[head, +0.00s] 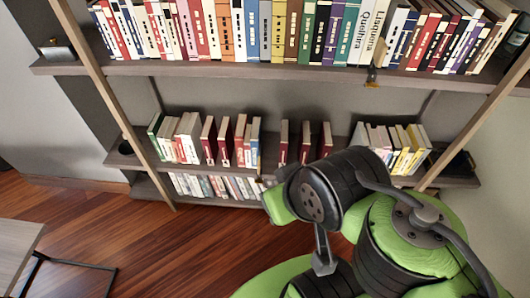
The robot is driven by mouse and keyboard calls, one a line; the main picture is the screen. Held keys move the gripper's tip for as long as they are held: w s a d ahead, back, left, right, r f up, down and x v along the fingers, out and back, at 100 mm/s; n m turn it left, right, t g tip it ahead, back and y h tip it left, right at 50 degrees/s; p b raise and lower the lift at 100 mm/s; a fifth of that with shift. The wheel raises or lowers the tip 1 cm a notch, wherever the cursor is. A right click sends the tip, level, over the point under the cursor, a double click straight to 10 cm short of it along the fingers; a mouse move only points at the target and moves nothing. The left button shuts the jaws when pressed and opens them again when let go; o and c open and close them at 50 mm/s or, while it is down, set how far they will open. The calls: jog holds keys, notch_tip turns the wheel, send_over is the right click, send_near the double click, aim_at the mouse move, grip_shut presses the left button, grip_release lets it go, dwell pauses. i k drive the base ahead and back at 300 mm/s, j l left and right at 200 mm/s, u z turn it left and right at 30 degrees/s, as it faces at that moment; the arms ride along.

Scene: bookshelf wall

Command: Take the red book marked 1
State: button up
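Several dark red books stand upright on the middle shelf (275,172). One group, with red books (208,140) and (224,140), is left of centre among paler books. Another group, with red books (284,142), (304,143) and (325,140), stands to the right with gaps between them. The spine marks are too small to read, so I cannot tell which book is marked 1. My green and black arm fills the lower right, in front of the shelf's lower right part. My gripper does not show.
The top shelf (200,70) is packed with books and carries a small figurine (374,76). Pale books (400,148) stand at the middle shelf's right. More books (210,186) line the shelf below. Slanted wooden posts (120,105) frame the unit. A table (15,245) is at lower left; the wooden floor between is clear.

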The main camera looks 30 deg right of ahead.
aim_at(304, 144)
jog(key=k+z, duration=0.1)
jog(key=z, duration=0.25)
jog(key=k+z, duration=0.15)
jog(key=z, duration=0.15)
jog(key=k+z, duration=0.15)
jog(key=z, duration=0.2)
